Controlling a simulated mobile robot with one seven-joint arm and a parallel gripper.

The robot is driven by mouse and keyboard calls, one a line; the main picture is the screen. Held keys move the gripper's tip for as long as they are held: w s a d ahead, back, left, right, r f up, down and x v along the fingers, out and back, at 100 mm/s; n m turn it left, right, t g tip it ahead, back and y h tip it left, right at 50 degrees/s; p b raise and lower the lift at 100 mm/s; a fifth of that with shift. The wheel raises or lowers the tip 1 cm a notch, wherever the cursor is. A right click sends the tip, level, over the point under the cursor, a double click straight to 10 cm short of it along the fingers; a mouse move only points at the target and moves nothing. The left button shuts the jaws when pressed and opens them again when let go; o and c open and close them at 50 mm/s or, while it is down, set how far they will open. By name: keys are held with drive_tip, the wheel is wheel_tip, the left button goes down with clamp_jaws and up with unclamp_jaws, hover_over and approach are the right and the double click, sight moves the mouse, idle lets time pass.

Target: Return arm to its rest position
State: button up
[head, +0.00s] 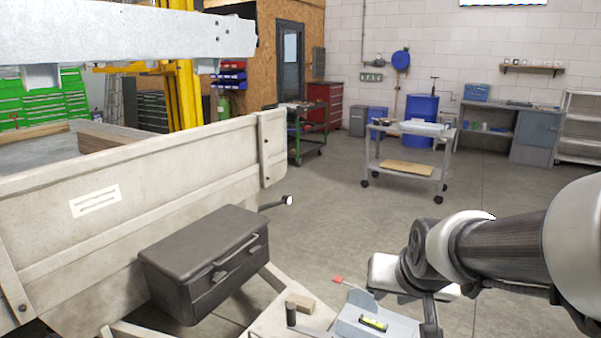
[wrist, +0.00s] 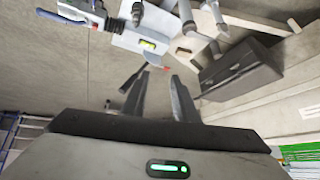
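My gripper (wrist: 157,84) shows in the wrist view with its two dark fingers apart and nothing between them. In the head view my arm (head: 500,245) reaches in from the right, bent over the area in front of the trailer, with its dark end pointing down at the bottom edge. The fingertips are only partly visible there. In the wrist view the fingers point toward the trailer's front end, with the grey tray and the dark toolbox beyond them.
The dark toolbox (head: 205,265) sits on the trailer frame before the pale trailer wall (head: 130,195). A grey tray (head: 350,327) holds a green-yellow level (head: 374,323); a red-ended tool (head: 338,280) and wooden block (head: 300,302) lie nearby. A cart (head: 408,168) stands behind; open floor lies between.

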drive_tip(key=s+a+r+n+g, duration=0.1)
drive_tip(key=s+a+r, duration=0.15)
drive_tip(key=s, duration=0.55)
drive_tip(key=s+a+r+n, duration=0.1)
drive_tip(key=s+r, duration=0.2)
drive_tip(key=s, duration=0.4)
wheel_tip(320, 180, up, 19)
drive_tip(key=p, duration=1.9)
drive_tip(key=shift+d+g, duration=0.25)
drive_tip(key=shift+g, duration=0.05)
drive_tip(key=shift+d, duration=0.1)
